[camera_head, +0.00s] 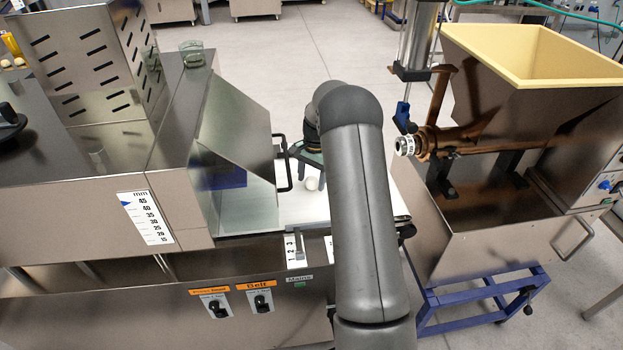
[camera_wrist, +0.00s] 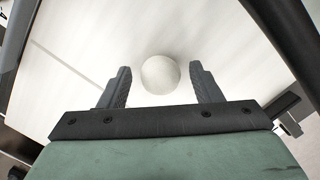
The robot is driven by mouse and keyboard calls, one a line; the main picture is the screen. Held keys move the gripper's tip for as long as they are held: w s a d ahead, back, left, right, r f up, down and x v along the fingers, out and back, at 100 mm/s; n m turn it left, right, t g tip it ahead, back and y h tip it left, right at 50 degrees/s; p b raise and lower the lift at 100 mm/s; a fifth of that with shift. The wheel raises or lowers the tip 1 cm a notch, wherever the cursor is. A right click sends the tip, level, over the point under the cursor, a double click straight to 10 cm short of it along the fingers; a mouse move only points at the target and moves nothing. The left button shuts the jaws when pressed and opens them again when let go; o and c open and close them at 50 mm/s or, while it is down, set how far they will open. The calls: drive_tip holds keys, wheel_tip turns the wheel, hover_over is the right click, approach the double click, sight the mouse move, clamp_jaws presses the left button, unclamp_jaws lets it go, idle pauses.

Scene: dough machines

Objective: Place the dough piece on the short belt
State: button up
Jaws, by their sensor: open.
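The dough piece is a small pale ball (camera_head: 312,183) on the white short belt (camera_head: 290,211) in the head view. In the wrist view the dough piece (camera_wrist: 160,74) lies just beyond and between the two dark fingertips, on the pale belt surface (camera_wrist: 90,45). My gripper (camera_wrist: 160,86) is open, with a gap on each side of the ball. In the head view my gripper (camera_head: 307,160) is partly hidden behind my arm, close above the belt and beside the ball.
A steel machine with a slanted clear guard (camera_head: 235,150) and a dark handle (camera_head: 283,165) stands left of the belt. A hopper machine (camera_head: 530,90) with a nozzle (camera_head: 405,145) stands right. Belt switches (camera_head: 262,302) are on the front panel.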

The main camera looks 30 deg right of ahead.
wheel_tip(320, 180, up, 12)
drive_tip(key=d+b, duration=0.1)
drive_tip(key=shift+w+d+f, duration=0.2)
drive_tip(key=shift+w+d, duration=0.05)
drive_tip(key=shift+w, duration=0.2)
